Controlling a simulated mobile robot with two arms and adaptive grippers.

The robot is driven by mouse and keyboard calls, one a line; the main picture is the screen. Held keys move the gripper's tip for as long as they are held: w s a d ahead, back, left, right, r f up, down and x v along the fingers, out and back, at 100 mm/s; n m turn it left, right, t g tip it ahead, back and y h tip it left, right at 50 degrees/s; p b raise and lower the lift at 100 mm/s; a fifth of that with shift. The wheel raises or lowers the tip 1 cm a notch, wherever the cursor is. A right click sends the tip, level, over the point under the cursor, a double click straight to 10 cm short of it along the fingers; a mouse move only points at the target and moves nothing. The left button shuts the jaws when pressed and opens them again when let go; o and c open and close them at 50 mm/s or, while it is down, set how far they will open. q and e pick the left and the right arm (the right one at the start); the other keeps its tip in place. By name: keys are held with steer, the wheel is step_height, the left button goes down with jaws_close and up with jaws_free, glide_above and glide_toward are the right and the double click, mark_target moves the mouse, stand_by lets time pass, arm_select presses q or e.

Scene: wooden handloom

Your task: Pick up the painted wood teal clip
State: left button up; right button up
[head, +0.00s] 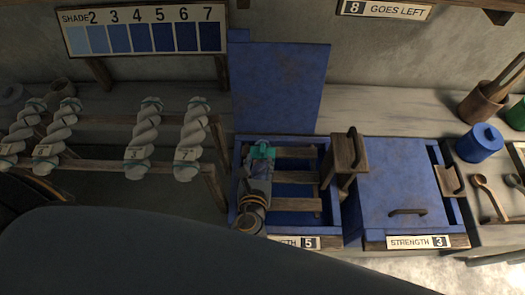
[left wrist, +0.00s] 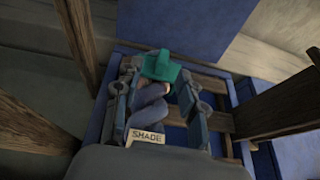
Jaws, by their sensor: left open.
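The teal clip (head: 262,152) is at the far side of the open blue vat (head: 236,205), near its wooden slats. In the left wrist view the clip (left wrist: 160,67) sits atop a twisted grey-blue hank (left wrist: 150,103) with a tag reading SHADE (left wrist: 146,136). My left gripper (head: 259,165) points down over the vat. Its two fingers (left wrist: 158,82) are open, one on each side of the hank and clip, with gaps visible. In the head view the gripper hides most of the hank. My right gripper is not in view.
White hanks with teal bands hang on a rack (head: 95,165) at left. A raised blue lid (head: 280,85) stands behind the vat. A wooden block with a handle (head: 350,155) is at its right, beside a closed blue vat marked STRENGTH 3 (head: 400,185).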

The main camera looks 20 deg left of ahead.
mark_target(262, 150)
arm_select(q)
steer(key=shift+w+a+f, duration=0.1)
steer(key=shift+w+f, duration=0.15)
steer(key=shift+w, duration=0.35)
steer(key=shift+w+f, duration=0.1)
steer(key=shift+w, duration=0.15)
steer(key=shift+w+a+p, duration=0.1)
steer(key=shift+w+p, duration=0.25)
steer(key=shift+w, duration=0.4)
steer(key=x, duration=0.3)
steer(key=shift+w+f, duration=0.35)
steer(key=shift+w, duration=0.05)
steer(key=shift+c, duration=1.1)
jaws_close()
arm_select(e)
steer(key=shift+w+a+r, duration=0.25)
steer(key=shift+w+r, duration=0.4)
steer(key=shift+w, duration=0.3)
